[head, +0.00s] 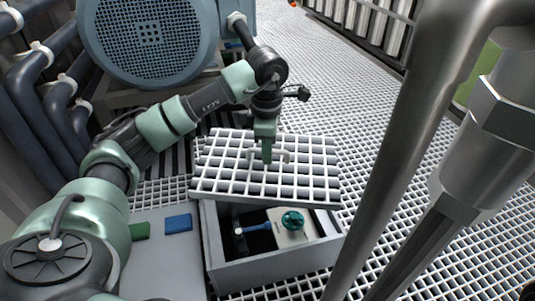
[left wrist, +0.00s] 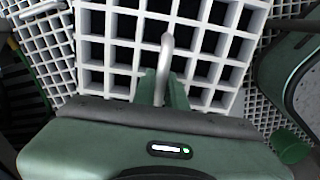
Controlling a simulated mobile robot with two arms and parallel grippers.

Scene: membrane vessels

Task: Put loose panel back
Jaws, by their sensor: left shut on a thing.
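The loose panel (head: 216,165) is a white square grating with a small grey handle (head: 284,155) at its middle. My left gripper (head: 267,155) points down and is shut on this handle. In the left wrist view the handle (left wrist: 165,55) runs up between the fingers, and the panel (left wrist: 118,52) fills the upper middle. The panel hangs over the back part of an open grey box (head: 275,272) in the floor. I cannot tell whether it touches the rim. The front of the opening stays uncovered. My right gripper is not in view.
Inside the box are a teal round knob (head: 292,221) and a blue-handled valve (head: 258,227). A blue block (head: 178,223) and a green block (head: 140,231) lie left of the box. A blue-grey motor (head: 150,40) stands behind; thick metal pipes (head: 415,130) rise at right.

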